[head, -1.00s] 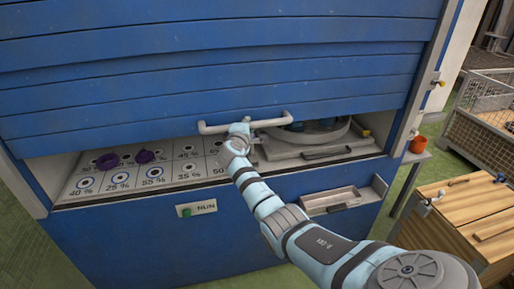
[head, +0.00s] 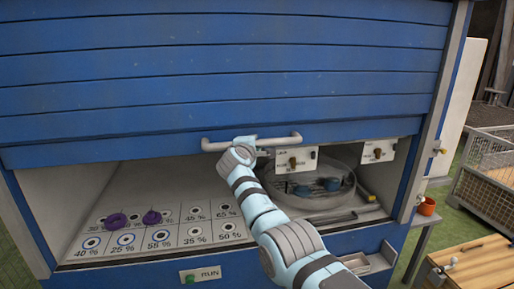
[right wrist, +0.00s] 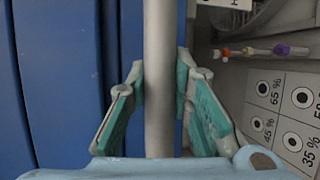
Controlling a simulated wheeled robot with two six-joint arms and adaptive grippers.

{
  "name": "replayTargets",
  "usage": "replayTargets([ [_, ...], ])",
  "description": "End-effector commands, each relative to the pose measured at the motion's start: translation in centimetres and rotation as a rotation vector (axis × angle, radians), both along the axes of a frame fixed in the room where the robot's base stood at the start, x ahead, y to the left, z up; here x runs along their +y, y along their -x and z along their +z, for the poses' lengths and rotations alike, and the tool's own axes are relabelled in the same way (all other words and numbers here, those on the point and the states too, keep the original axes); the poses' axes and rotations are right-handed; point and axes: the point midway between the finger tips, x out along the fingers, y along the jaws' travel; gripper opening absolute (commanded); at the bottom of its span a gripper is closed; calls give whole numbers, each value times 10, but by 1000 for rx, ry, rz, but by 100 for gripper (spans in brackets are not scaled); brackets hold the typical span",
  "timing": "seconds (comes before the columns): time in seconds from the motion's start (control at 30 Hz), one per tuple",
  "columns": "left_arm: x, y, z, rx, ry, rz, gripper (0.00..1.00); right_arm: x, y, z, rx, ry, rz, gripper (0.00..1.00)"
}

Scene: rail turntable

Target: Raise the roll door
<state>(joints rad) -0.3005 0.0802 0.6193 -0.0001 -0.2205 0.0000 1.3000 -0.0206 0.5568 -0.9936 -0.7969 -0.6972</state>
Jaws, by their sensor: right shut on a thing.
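The blue slatted roll door (head: 220,80) is partly raised, with a wide opening under its lower edge. A pale bar handle (head: 282,141) runs along the door's bottom slat. My right gripper (head: 248,144) is at the middle of this handle. In the right wrist view, the green-padded fingers of the right gripper (right wrist: 160,85) lie on both sides of the handle bar (right wrist: 158,35), shut on it. My left gripper is not in view.
Inside the opening are a panel of percent-marked holes (head: 180,236) with two purple pieces (head: 116,221), a round basin (head: 340,195) and white labelled plates (head: 378,151). An orange cup (head: 427,206), a wooden box (head: 470,265) and a wire cage (head: 490,180) stand right.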

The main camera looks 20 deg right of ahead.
Motion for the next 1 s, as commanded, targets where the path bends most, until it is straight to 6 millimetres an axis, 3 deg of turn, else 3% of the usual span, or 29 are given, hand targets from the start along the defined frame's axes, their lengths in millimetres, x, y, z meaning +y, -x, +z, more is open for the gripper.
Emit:
replayTargets([
  [0.2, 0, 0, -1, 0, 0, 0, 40, 0, 0, 1, -5, 0, 3, 0],
  [0.23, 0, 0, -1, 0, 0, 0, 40, 0, 0, 1, -5, 0, 3, 25],
  [0.33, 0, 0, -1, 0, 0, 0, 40, -1, 0, 1, -4, 0, 1, 41],
  [0.77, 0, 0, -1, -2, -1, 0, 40, 2, 5, 1, -5, 1, -4, 41],
  [1.0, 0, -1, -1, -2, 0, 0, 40, 28, 37, 7, -5, -3, 1, 41],
])
